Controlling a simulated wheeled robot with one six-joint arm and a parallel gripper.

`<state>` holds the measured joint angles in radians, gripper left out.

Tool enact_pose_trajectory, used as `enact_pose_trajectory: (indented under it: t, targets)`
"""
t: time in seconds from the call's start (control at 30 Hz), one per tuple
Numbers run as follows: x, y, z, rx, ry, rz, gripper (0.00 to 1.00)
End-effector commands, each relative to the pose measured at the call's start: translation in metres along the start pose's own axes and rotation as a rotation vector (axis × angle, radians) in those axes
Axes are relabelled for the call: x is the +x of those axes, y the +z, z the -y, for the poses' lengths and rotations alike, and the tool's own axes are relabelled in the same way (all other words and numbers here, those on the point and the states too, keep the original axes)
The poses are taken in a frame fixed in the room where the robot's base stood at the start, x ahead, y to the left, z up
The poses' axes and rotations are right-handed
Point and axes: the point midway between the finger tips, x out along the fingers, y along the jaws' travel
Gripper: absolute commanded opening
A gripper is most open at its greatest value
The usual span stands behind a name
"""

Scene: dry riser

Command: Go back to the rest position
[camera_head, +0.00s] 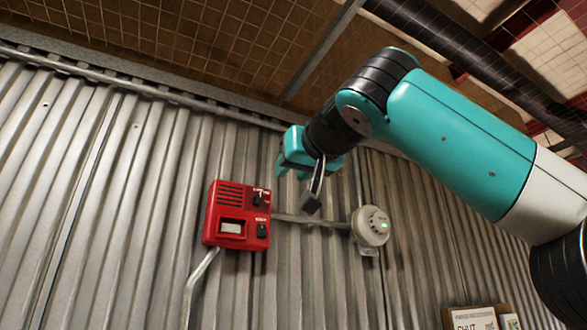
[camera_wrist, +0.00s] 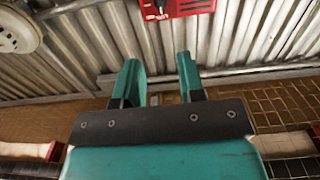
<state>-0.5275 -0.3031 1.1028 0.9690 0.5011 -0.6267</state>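My gripper (camera_head: 291,172) is up at the end of my teal arm, in front of the corrugated metal wall and above and to the right of a red box. In the wrist view my gripper (camera_wrist: 160,75) shows two teal fingers standing apart with nothing between them. The red box (camera_head: 238,216) is fixed to the wall and has switches and a small pale window. Part of the red box (camera_wrist: 178,8) also shows at the top of the wrist view. My gripper is apart from it.
A framed sign (camera_head: 474,318) is at the bottom right. Dark pipes (camera_head: 450,45) run overhead.

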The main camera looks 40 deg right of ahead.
Motion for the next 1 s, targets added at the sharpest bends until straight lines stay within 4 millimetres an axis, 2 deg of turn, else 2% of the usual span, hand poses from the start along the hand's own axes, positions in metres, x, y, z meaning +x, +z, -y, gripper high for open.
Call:
enact_pose_trajectory:
  t: [0.63,0.73,0.87,0.97,1.0]
  targets:
    - [-0.001,0.001,0.0,-0.001,0.0,0.003,0.36]
    - [0.002,0.006,0.006,-0.018,-0.012,0.009,0.36]
    - [0.019,0.039,0.042,-0.108,-0.087,0.055,0.36]
    - [0.036,0.092,0.086,-0.213,-0.193,0.134,0.36]
    - [0.041,0.119,0.103,-0.254,-0.244,0.177,0.36]
